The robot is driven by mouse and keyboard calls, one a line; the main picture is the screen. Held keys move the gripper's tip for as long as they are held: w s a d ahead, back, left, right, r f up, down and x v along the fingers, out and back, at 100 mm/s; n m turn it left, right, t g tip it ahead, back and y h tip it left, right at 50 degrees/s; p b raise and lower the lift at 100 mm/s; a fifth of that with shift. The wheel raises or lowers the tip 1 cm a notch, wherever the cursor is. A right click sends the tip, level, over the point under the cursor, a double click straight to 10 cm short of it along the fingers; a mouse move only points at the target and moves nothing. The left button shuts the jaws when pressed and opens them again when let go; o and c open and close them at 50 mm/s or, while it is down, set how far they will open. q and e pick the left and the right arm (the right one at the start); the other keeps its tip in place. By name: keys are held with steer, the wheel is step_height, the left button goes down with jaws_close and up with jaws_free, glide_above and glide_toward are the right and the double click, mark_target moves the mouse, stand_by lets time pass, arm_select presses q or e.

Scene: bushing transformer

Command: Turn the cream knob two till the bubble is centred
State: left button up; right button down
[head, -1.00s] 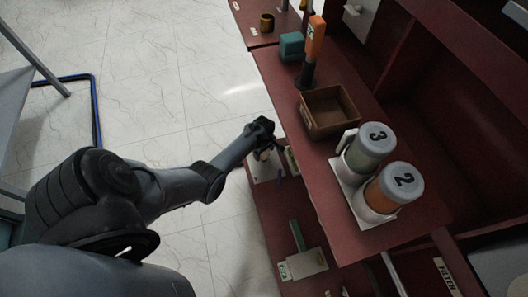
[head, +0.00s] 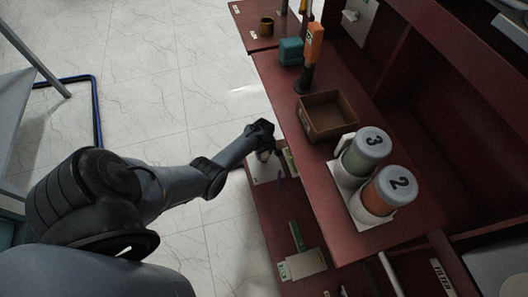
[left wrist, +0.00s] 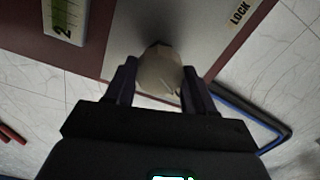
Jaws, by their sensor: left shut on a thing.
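My left gripper (left wrist: 155,82) is shut on the cream knob (left wrist: 158,66), which has a faceted, rounded head and sits between the two fingers in the left wrist view. The knob stands on a grey-white plate (left wrist: 205,30). A green vial (left wrist: 64,14) with graduation lines and a "2" label lies at the upper left of that view; its bubble cannot be made out. In the head view my left gripper (head: 264,150) is at the shelf's left edge, and the knob is mostly hidden by it. My right gripper is not in view.
A "LOCK" label (left wrist: 240,13) is beside the knob. On the red shelf (head: 330,190) stand canisters marked 3 (head: 366,152) and 2 (head: 390,188), a brown open bin (head: 327,116) and an orange-handled tool (head: 313,45).

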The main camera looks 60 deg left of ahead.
arm_select(q)
steer(key=m+p, duration=0.1)
steer(key=m, duration=0.1)
steer(key=shift+r+m, duration=0.1)
steer(key=shift+m, duration=0.3)
steer(key=m, duration=0.2)
steer(key=shift+m+p, duration=0.3)
steer(key=shift+p, duration=0.1)
steer(key=m, duration=0.3)
steer(key=shift+m, duration=1.4)
steer(key=shift+f, duration=0.2)
steer(key=o, duration=1)
steer(key=shift+o, duration=0.2)
steer(key=shift+r+p, duration=0.15)
steer(key=shift+p, duration=0.2)
